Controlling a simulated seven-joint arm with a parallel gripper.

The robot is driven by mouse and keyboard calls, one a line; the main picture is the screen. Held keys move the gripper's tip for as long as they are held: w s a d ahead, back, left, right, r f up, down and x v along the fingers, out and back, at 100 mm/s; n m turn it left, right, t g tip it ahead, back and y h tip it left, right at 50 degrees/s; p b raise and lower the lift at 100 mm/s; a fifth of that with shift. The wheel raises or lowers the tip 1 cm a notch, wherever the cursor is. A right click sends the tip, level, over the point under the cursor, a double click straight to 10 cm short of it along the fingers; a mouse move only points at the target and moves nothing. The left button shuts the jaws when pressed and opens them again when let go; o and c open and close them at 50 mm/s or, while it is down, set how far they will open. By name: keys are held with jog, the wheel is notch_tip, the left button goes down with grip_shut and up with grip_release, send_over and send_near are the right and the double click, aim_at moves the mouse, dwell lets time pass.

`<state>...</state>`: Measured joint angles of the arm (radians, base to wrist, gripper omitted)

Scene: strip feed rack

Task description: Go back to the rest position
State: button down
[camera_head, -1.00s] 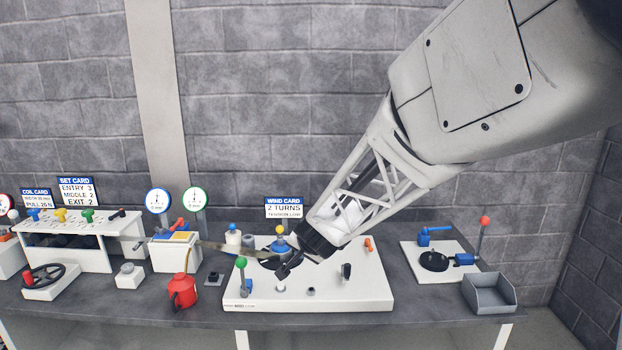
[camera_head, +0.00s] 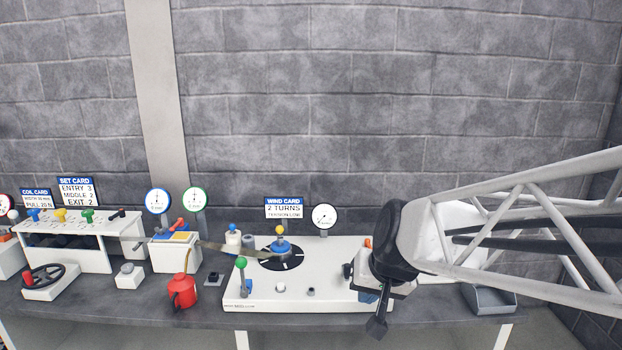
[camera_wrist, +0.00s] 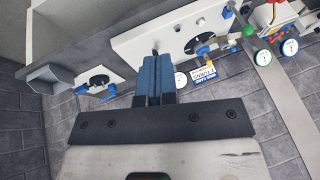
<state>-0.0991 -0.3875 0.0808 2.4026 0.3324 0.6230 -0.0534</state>
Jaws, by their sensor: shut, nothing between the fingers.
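My gripper (camera_head: 376,326) is in front of the right end of the white winding station (camera_head: 310,292) in the head view, pointing down near the bench's front edge. In the wrist view its blue fingers (camera_wrist: 153,78) are together with nothing between them. The winding station, with its blue hub with a yellow knob (camera_head: 280,246), a green-knobbed lever (camera_head: 242,272) and a dial (camera_head: 323,217), stands apart from the fingertips. My arm hides much of the station to the right in the head view.
A red oil can (camera_head: 182,292) and a white roller rack (camera_head: 70,255) stand to the left. The grey bench top (camera_head: 200,315) is clear at its front. A block wall (camera_head: 400,110) closes the back.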

jog(key=s+d+g+h, duration=0.1)
jog(key=s+d, duration=0.3)
jog(key=s, duration=0.3)
jog(key=s+d+g+h, duration=0.1)
jog(key=s+d, duration=0.3)
jog(key=s, duration=0.4)
jog(key=shift+s+d+f+n+h, duration=0.15)
jog(key=shift+s+f+n+h, duration=0.2)
jog(key=shift+h, duration=0.15)
jog(key=c, duration=1.8)
grip_release()
jog(key=shift+w, duration=0.1)
jog(key=shift+c, duration=0.2)
